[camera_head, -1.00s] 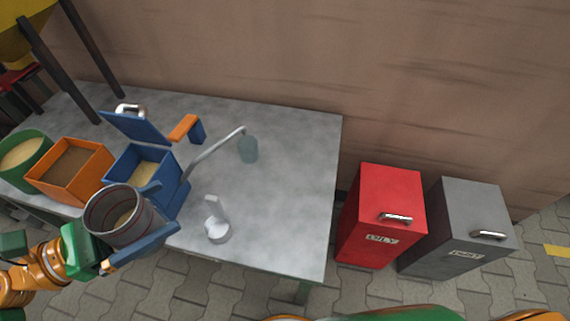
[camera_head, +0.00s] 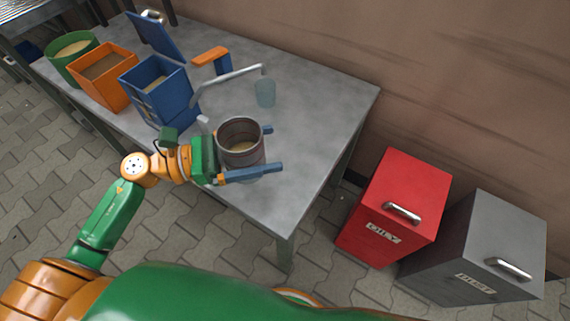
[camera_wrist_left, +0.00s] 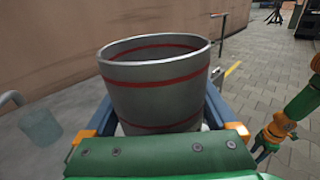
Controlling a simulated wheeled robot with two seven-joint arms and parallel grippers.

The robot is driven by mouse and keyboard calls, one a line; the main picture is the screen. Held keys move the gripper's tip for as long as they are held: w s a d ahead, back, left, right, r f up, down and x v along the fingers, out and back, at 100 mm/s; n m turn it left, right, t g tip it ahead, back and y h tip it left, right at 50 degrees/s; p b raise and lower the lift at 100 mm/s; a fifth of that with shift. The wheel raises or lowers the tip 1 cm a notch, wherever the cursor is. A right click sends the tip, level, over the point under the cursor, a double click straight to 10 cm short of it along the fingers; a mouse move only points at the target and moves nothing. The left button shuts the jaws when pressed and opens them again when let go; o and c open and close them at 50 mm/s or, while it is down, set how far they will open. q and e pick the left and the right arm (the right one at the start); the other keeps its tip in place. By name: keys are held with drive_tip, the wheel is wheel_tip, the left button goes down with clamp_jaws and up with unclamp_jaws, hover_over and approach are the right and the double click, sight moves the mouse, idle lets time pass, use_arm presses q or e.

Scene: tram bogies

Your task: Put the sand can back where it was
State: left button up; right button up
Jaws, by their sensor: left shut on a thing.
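The sand can (camera_head: 241,143) is a grey metal can with red bands and some sand inside. My left gripper (camera_head: 250,152) is shut around its sides, with a blue finger on each side, and the can is upright over the front right part of the table. The can also fills the middle of the left wrist view (camera_wrist_left: 155,85). I cannot tell if its bottom touches the table. A small white piece (camera_head: 204,124) shows just left of the can, partly hidden by it and the gripper.
On the grey table (camera_head: 320,115) stand a blue sandbox with its lid open (camera_head: 165,100), an orange box (camera_head: 98,82) and a green tub (camera_head: 70,55). A bent pipe ends over a glass-like cup (camera_head: 265,93). Red (camera_head: 395,205) and grey (camera_head: 475,245) bins stand right of the table.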

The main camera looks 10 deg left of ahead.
use_arm(q)
drive_tip(key=w+d+f, duration=0.1)
drive_tip(key=f, duration=0.1)
drive_tip(key=w+d+f, duration=0.1)
drive_tip(key=d+f+b, duration=0.1)
drive_tip(key=f, duration=0.1)
drive_tip(key=shift+w+d+f, duration=0.2)
drive_tip(key=shift+w+f, duration=0.1)
drive_tip(key=shift+w, duration=0.1)
wheel_tip(320, 180, down, 3)
drive_tip(key=shift+w+d+f+b, duration=0.1)
drive_tip(key=shift+d+b, duration=0.05)
drive_tip(key=shift+b, duration=0.3)
drive_tip(key=shift+f, duration=0.1)
use_arm(e)
drive_tip(key=shift+w+d+f, duration=0.75)
drive_tip(key=shift+d+f, duration=0.1)
drive_tip(key=shift+f, duration=0.2)
use_arm(q)
drive_tip(key=shift+f, duration=0.15)
use_arm(e)
drive_tip(key=shift+f, duration=0.1)
